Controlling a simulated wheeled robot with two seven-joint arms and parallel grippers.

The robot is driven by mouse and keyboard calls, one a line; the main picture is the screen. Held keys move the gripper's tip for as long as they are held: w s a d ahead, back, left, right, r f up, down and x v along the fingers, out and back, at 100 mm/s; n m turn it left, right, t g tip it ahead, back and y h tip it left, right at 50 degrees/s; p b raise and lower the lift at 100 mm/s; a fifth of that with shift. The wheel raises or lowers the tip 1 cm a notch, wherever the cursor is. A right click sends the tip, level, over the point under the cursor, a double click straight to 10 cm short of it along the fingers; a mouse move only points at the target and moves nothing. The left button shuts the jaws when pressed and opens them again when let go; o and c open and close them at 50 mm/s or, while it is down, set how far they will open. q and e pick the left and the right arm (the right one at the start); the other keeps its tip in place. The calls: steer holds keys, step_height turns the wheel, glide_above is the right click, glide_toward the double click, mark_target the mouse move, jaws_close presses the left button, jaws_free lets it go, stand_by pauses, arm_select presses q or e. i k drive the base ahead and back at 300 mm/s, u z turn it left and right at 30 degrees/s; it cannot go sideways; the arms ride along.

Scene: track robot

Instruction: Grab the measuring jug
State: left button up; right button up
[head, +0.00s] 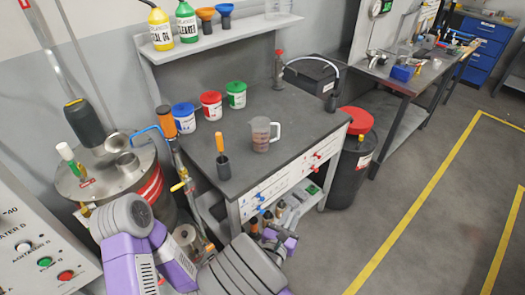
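The measuring jug (261,134) is a clear, greyish jug with reddish markings and a handle on its right side. It stands upright on the dark workbench top (255,170), near the middle. My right gripper (278,240) is low in front of the bench, below the level of its top and well apart from the jug. It is small and partly hidden by my own arm, so I cannot tell whether its fingers are open. My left arm shows at the lower left, but its gripper is not visible.
A dark cup with an orange-handled tool (222,165) stands left of the jug. Blue-, red- and green-lidded tubs (211,106) stand behind it. A black box (309,76) is at the back right. A drum (125,180) is left of the bench, and a red-lidded bin (350,170) is right.

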mark_target(260, 126)
steer(key=k, duration=0.2)
steer(key=z, duration=1.25)
steer(key=i, duration=1)
steer(key=u, duration=1.9)
steer(key=i, duration=0.5)
